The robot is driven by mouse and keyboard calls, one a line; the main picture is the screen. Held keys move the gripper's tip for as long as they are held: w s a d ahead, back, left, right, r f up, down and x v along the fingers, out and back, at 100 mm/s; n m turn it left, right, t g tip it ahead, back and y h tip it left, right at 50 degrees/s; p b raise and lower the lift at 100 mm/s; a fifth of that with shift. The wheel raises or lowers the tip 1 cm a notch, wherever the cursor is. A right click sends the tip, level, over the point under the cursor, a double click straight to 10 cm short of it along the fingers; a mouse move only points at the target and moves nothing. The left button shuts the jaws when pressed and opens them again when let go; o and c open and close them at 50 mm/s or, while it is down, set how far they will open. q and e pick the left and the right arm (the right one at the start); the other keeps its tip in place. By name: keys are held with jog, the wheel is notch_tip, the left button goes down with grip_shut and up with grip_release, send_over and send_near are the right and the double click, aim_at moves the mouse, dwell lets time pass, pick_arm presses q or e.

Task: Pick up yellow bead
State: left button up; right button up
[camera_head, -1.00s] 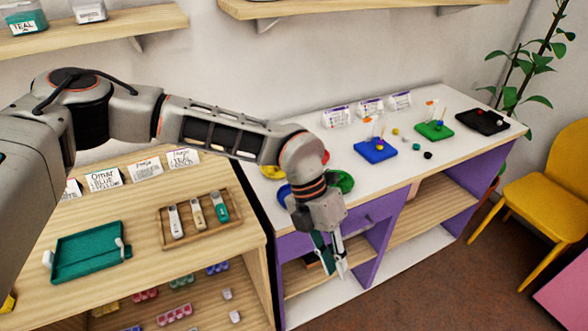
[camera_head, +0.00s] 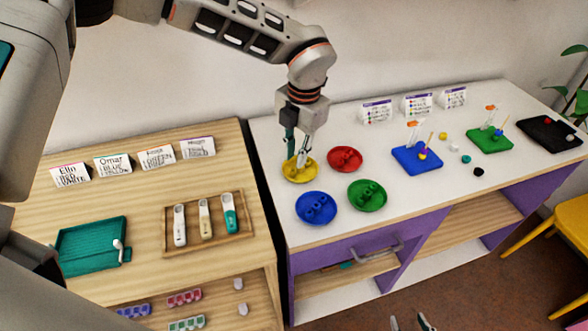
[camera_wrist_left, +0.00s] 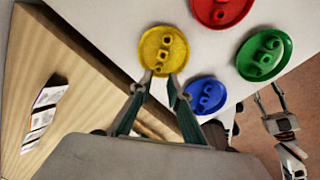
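Yellow beads (camera_wrist_left: 161,54) lie in a row in the round yellow dish (camera_wrist_left: 178,66), which stands at the back left of the white table; the dish also shows in the head view (camera_head: 313,176). My left gripper (camera_head: 297,163) points down at this dish, its fingers hiding part of it. In the left wrist view its two fingertips (camera_wrist_left: 161,77) are apart at the dish's near edge, with no bead between them. Another yellow bead (camera_head: 443,135) lies on the white table. My right gripper (camera_head: 411,323) is partly in view at the bottom; its fingers look apart and empty in the wrist view (camera_wrist_left: 267,92).
Red (camera_head: 345,150), blue (camera_head: 316,220) and green (camera_head: 367,208) bead dishes stand close around the yellow dish. Blue (camera_head: 408,167), green (camera_head: 480,136) and black (camera_head: 536,141) boards stand further right. A wooden table (camera_head: 140,180) with a tray is at left.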

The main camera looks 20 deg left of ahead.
aim_at(293, 172)
pick_arm(q)
jog(key=shift+s+a+f, duration=0.1)
jog(key=shift+f, duration=0.4)
jog(key=f, duration=0.3)
jog(key=shift+a+f+p, duration=0.2)
jog(key=shift+f+p, duration=0.05)
jog(key=shift+p, duration=0.1)
jog(key=shift+f, duration=0.55)
pick_arm(e)
jog(key=shift+w+r, duration=0.25)
jog(key=shift+r, duration=0.55)
pick_arm(q)
jog(key=shift+a+f, duration=0.1)
jog(key=shift+a, duration=0.05)
pick_arm(e)
jog(key=shift+f, duration=0.15)
pick_arm(q)
jog(key=shift+o, duration=0.2)
pick_arm(e)
jog(key=shift+f, duration=0.2)
